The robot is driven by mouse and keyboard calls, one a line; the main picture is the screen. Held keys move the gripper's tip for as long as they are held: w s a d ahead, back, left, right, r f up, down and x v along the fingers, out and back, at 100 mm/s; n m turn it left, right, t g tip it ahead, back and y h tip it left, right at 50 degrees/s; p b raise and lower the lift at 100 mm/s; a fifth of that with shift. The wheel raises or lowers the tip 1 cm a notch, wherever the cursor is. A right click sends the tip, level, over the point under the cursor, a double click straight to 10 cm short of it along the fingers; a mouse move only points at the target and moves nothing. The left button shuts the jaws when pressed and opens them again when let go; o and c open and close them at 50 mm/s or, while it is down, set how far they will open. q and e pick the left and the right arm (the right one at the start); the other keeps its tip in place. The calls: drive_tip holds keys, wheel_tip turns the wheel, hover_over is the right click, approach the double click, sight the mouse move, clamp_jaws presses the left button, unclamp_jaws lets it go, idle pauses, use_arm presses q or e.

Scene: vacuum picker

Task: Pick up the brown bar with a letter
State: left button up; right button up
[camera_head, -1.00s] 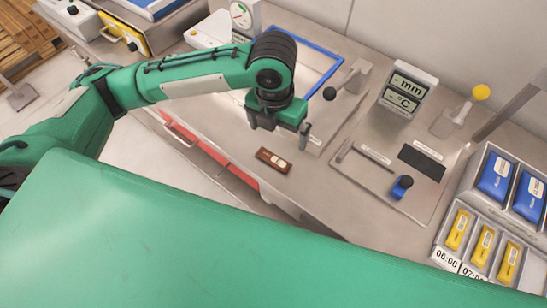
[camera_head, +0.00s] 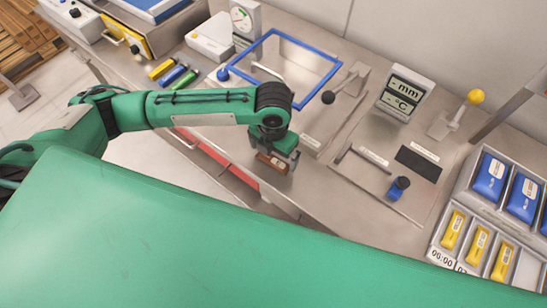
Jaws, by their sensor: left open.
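The brown bar (camera_head: 273,163) lies on the grey metal worktop near its front edge, with a pale label on its top. My left gripper (camera_head: 273,164) is right over the bar, pointing down, with its fingers open at either end of it. The fingers partly cover the bar's ends, and I cannot tell whether they touch it. The letter on the label is too small to read. My right gripper is not in view.
A blue-framed panel (camera_head: 332,70) and a black-knobbed lever (camera_head: 328,97) stand behind the gripper. A display (camera_head: 406,92) and a yellow-knobbed lever (camera_head: 475,98) stand to the right. A rack (camera_head: 510,153) holds blue and yellow packs. Colored cylinders (camera_head: 172,75) lie at the left.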

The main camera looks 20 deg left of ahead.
sight(273, 161)
use_arm(q)
drive_tip(key=shift+f, duration=1.25)
drive_tip(key=c, duration=0.7)
drive_tip(key=shift+o, duration=0.2)
drive_tip(key=shift+r, duration=0.1)
